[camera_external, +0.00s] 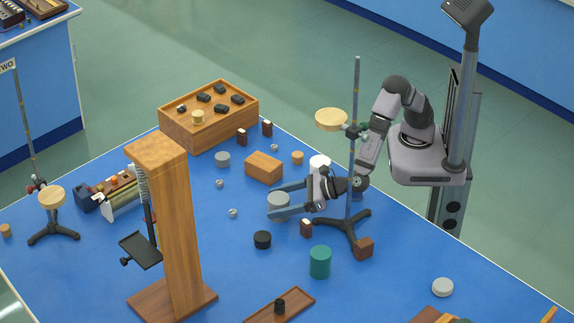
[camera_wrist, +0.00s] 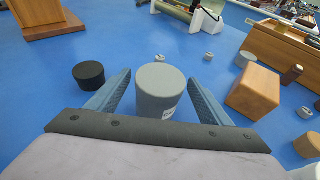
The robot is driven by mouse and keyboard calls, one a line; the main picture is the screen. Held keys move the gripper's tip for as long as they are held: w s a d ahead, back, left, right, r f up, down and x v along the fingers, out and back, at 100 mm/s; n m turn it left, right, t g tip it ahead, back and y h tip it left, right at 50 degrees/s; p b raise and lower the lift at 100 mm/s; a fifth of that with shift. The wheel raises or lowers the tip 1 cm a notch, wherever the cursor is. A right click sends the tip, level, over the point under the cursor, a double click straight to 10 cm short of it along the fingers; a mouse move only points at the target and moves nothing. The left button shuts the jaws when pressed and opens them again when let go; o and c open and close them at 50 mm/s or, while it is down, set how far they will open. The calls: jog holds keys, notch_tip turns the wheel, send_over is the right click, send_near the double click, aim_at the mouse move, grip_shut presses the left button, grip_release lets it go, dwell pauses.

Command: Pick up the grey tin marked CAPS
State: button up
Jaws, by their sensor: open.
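A grey cylindrical tin (camera_external: 279,199) stands upright on the blue bench top. In the wrist view the tin (camera_wrist: 160,82) has a white label low on its side, too small and partly hidden to read. My gripper (camera_external: 276,203) is open, its two blue fingers low over the bench, one on each side of the tin. In the wrist view the fingers of my gripper (camera_wrist: 159,80) flank the tin with blue bench showing in the gaps. The lower part of the tin is hidden behind the gripper's dark edge.
A black cylinder (camera_external: 262,239) stands beside the near finger, left of the fingers in the wrist view. A wooden block (camera_external: 264,167) and a white cylinder (camera_external: 320,162) are on the other side. A stand with a tripod foot (camera_external: 347,228) is close to my wrist.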

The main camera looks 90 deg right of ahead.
jog(key=shift+p+x, duration=0.3)
jog(key=shift+x, duration=1.7)
jog(key=c, duration=1.2)
notch_tip(320, 180, up, 12)
jog(key=s+d+b, duration=0.3)
jog(key=s+d, duration=0.9)
jog(key=shift+s+d, duration=0.3)
jog(key=shift+s, duration=0.1)
